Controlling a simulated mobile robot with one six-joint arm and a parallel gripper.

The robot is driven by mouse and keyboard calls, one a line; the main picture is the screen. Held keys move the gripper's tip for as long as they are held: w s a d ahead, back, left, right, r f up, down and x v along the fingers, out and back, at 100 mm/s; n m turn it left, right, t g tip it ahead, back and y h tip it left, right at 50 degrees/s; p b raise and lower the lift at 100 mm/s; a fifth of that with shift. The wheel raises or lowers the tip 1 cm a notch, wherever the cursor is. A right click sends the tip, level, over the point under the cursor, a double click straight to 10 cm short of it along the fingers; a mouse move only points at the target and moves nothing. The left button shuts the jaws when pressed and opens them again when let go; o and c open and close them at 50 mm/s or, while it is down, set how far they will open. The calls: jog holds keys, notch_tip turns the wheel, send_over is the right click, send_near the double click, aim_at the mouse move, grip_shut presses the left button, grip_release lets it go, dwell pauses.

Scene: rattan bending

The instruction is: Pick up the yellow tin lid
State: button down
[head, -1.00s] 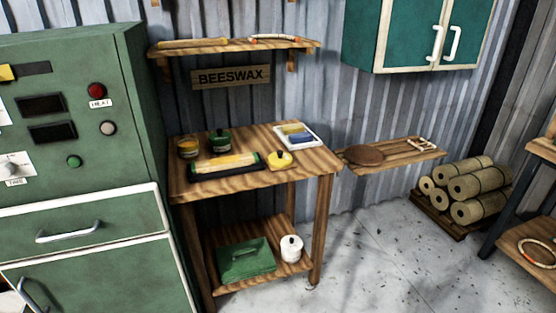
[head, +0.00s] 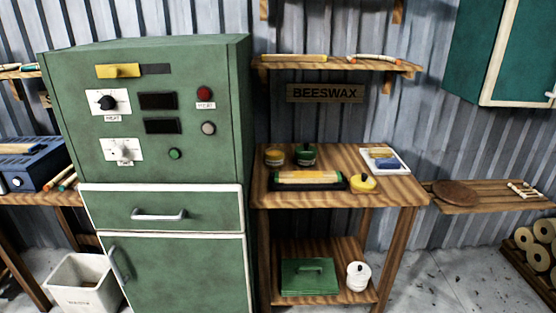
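A yellow round lid with a small dark knob (head: 363,182) lies on the wooden table (head: 395,190), near its front edge and right of the middle. Just left of it is a dark tray (head: 285,185) holding a yellow and green bar (head: 308,177). Behind the tray stand an amber tin (head: 274,156) and a dark green tin with some yellow (head: 306,154). My gripper is not in view.
A tall green cabinet with dials (head: 150,140) stands left of the table. A shelf (head: 340,64) hangs above. The table's front right corner is clear.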

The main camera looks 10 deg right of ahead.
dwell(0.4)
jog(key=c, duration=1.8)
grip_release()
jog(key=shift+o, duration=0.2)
